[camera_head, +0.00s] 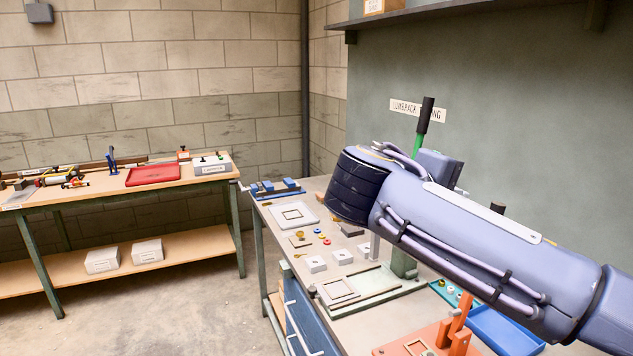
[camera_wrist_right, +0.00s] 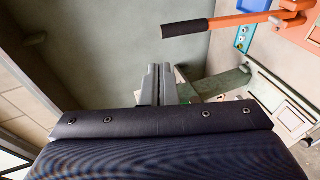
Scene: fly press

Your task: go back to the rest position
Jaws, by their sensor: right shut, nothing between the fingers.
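My right arm comes in from the right in the head view and reaches across above the bench (camera_head: 380,325). Its gripper is hidden there behind the wrist. In the right wrist view my right gripper (camera_wrist_right: 160,82) shows as two grey fingers side by side, shut and empty. No object touches the fingertips in that view. A green lever with a black grip (camera_head: 424,118) stands up behind my arm; the arm hides much of the machine below it. My left gripper is not in view.
An orange lever with a black grip (camera_wrist_right: 188,28) lies near the fingers in the wrist view. A blue tray (camera_head: 505,332) and orange fixture (camera_head: 430,340) sit beneath my arm. A shelf (camera_head: 480,14) overhangs the bench. Another table (camera_head: 105,192) stands left, with open floor between.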

